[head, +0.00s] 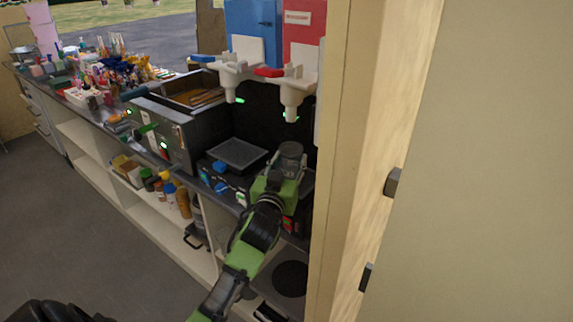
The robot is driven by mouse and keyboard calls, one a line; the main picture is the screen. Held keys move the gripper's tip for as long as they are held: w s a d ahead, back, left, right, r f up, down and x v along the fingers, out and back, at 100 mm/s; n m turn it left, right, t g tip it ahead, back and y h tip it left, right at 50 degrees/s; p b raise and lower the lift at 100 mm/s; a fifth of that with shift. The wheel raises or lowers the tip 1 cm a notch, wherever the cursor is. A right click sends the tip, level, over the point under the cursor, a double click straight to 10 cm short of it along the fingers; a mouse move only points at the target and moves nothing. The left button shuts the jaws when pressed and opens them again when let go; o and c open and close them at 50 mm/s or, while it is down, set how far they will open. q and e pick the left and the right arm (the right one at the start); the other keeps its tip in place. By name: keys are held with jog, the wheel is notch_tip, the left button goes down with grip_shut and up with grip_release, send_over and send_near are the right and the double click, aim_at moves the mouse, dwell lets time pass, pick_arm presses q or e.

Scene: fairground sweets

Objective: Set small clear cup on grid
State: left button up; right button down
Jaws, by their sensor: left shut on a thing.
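My left gripper (287,166) reaches in from the bottom and is shut on the small clear cup (291,149). The cup looks grey and see-through, roughly upright, below the red tank's white spout (291,108) with a gap between them. A dark square grid (238,153) lies on the machine's base, to the left of the cup. The surface under the cup is hidden by my gripper, so I cannot tell whether the cup touches it.
Blue (254,30) and red (303,35) tanks stand above the base. A fryer (178,115) is to the left, then a counter crowded with sweets (115,70). A pale wall post (370,150) closes off the right. Bottles stand on the shelf below.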

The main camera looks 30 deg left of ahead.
pick_arm(q)
jog(key=shift+f, duration=0.25)
dwell(0.5)
jog(key=o, duration=0.8)
jog(key=shift+o, duration=0.2)
jog(key=v, duration=1.2)
